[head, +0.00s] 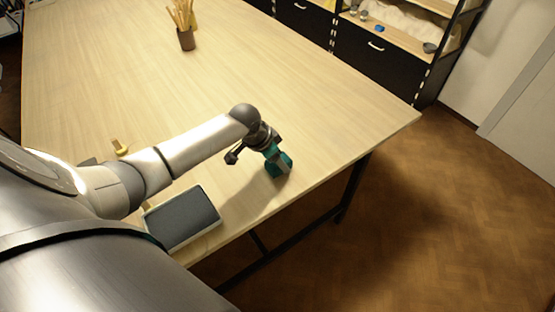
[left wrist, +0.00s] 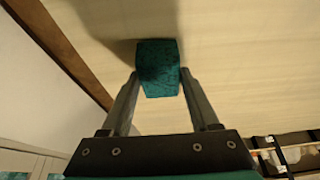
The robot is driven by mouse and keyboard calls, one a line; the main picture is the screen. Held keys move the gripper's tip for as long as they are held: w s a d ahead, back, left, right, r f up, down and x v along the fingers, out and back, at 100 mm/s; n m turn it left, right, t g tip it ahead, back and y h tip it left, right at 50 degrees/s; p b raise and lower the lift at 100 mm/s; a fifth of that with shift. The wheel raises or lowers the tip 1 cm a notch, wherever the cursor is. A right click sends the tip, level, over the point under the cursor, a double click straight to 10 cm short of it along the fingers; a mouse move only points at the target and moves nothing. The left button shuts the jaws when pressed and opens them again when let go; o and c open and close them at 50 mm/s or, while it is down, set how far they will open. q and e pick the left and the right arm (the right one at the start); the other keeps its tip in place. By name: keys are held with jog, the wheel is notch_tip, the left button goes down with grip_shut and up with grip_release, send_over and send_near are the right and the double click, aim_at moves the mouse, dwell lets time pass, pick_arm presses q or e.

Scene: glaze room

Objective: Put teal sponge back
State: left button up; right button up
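The teal sponge (head: 285,160) is at the table's near right edge, under my left gripper (head: 279,162). In the left wrist view the sponge (left wrist: 158,70) sits between the two fingertips of my left gripper (left wrist: 159,72), which meet its sides; the gripper looks shut on it. I cannot tell whether the sponge touches the table or is slightly above it. A shallow tray (head: 182,217) with a light rim and dark grey inside lies on the table near the front edge, left of the sponge. My right gripper is not in view.
The wooden table (head: 270,75) is mostly clear. A brown pot (head: 186,39) with wooden tools stands toward the back. A small yellowish object (head: 119,147) is partly hidden behind my arm. Black drawers and shelves (head: 375,55) stand beyond the table; open floor lies right.

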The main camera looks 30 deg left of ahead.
pick_arm(q)
jog(key=o, duration=0.5)
jog(key=shift+c, duration=0.2)
jog(key=p+v, duration=0.2)
jog(key=v, duration=1)
